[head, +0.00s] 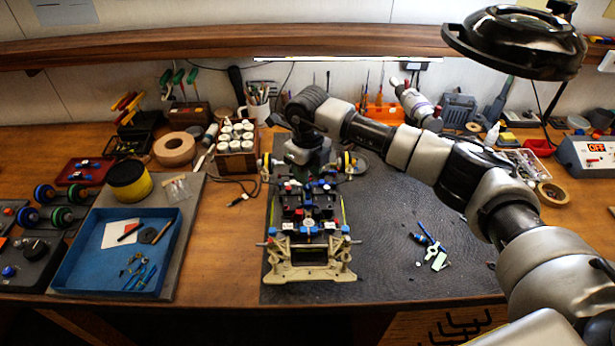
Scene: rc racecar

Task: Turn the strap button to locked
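The RC racecar chassis (308,272) stands on the dark mat in the middle of the bench, with a tan frame, black parts, blue fittings and yellow wheels at its far end. A small round blue-and-grey part (309,227) sits on its centre line; I cannot tell whether it is the strap button or how it is set. My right arm comes in from the right and bends down over the far end of the car. My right gripper (309,172) is low over that end; its fingertips are too small and dark to read. My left gripper is not in view.
A blue tray (67,275) with small tools lies on the left. Small blue and green parts (431,247) lie on the mat (390,278) at right, and a black lamp (515,42) hangs above.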

